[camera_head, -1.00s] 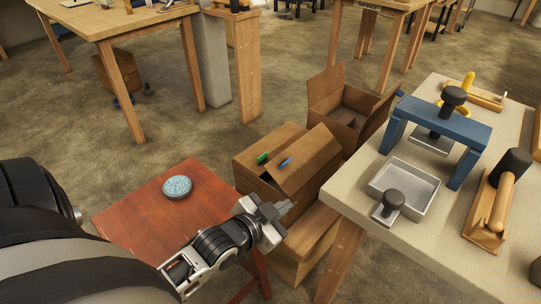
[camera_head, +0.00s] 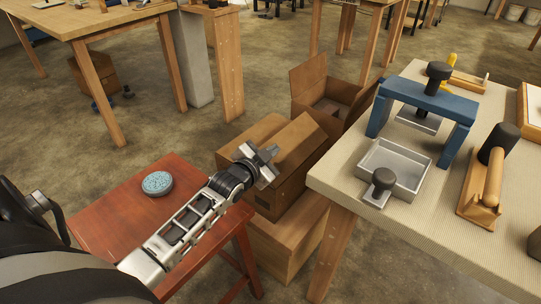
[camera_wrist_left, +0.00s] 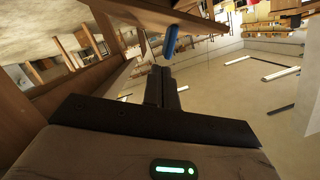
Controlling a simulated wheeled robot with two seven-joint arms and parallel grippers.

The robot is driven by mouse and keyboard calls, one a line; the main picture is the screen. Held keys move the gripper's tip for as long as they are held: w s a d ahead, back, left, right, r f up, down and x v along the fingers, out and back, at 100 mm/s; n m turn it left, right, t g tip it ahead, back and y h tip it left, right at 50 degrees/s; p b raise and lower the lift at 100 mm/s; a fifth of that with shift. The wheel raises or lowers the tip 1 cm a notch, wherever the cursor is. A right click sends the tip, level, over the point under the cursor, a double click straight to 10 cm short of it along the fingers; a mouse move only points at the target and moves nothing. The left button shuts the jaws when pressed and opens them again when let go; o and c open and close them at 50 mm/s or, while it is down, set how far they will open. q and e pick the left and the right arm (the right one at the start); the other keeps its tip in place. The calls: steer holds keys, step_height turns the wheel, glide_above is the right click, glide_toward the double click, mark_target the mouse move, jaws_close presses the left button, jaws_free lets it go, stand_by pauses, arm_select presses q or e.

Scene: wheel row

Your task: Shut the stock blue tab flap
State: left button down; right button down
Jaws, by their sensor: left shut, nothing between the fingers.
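The brown carton with the tabbed flaps (camera_head: 288,192) stands on another box, between the red table and the bench. Its right flap (camera_head: 299,143) slopes up, partly raised. The blue tab (camera_wrist_left: 170,41) shows in the left wrist view on a brown flap edge, just beyond my fingertips. In the head view my gripper hides the tabs. My left gripper (camera_head: 267,157) is shut and empty, over the carton's near left part. In the left wrist view its fingers (camera_wrist_left: 161,87) are together, with a small gap seeming to separate them from the tab. My right gripper is out of view.
Another open carton (camera_head: 322,95) stands behind. The bench (camera_head: 345,178) on the right holds a grey tray (camera_head: 420,180), a blue stand (camera_head: 428,95) and wooden tools. The red table (camera_head: 112,208) with a round blue-speckled tin (camera_head: 157,183) is at left.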

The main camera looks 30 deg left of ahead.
arm_select(q)
steer(key=shift+a+f, duration=0.15)
steer(key=shift+f, duration=0.1)
steer(key=shift+a+f+n+h, duration=0.3)
steer(key=shift+a+n, duration=0.2)
steer(key=shift+n, duration=0.1)
steer(key=shift+r+p, duration=0.1)
steer(key=shift+p, duration=0.25)
